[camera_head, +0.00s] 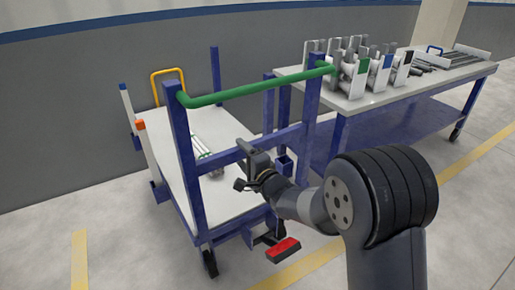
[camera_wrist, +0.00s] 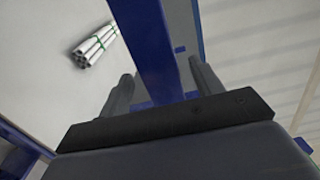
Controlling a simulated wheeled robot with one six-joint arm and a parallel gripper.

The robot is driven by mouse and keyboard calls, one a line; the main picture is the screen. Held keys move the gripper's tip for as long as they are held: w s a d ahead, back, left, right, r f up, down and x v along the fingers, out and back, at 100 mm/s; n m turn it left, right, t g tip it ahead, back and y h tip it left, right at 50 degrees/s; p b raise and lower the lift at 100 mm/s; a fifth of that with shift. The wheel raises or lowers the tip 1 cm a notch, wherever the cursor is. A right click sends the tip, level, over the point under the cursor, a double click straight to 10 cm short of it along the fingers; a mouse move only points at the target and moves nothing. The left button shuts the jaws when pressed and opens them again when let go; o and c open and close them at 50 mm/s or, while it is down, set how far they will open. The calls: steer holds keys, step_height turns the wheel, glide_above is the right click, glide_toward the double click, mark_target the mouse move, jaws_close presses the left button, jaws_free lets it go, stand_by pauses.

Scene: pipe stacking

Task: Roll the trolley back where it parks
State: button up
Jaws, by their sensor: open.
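The trolley has a blue frame (camera_head: 183,150), a green handle bar (camera_head: 260,86) across its near end, and a pale deck (camera_head: 178,172). A blue crossbar (camera_head: 222,158) runs below the handle. My gripper (camera_head: 245,165) is at this crossbar. In the wrist view my gripper (camera_wrist: 162,88) is open, with a blue bar (camera_wrist: 146,45) of the trolley between its two fingers. I cannot tell whether either finger touches it. A bundle of pale pipes with green bands (camera_wrist: 95,46) lies on the deck; it also shows in the head view (camera_head: 202,148), partly behind the crossbar.
A blue-framed table (camera_head: 381,101) stands right of the trolley, close to it, holding racks (camera_head: 355,68) and pipes. A red pedal (camera_head: 284,249) sits low at the trolley's near end. Yellow lines (camera_head: 80,260) mark the floor. A grey wall (camera_head: 60,110) stands behind.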

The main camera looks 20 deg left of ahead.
steer(key=shift+x, duration=0.85)
steer(key=shift+c, duration=0.3)
steer(key=shift+f, duration=0.1)
jaws_close()
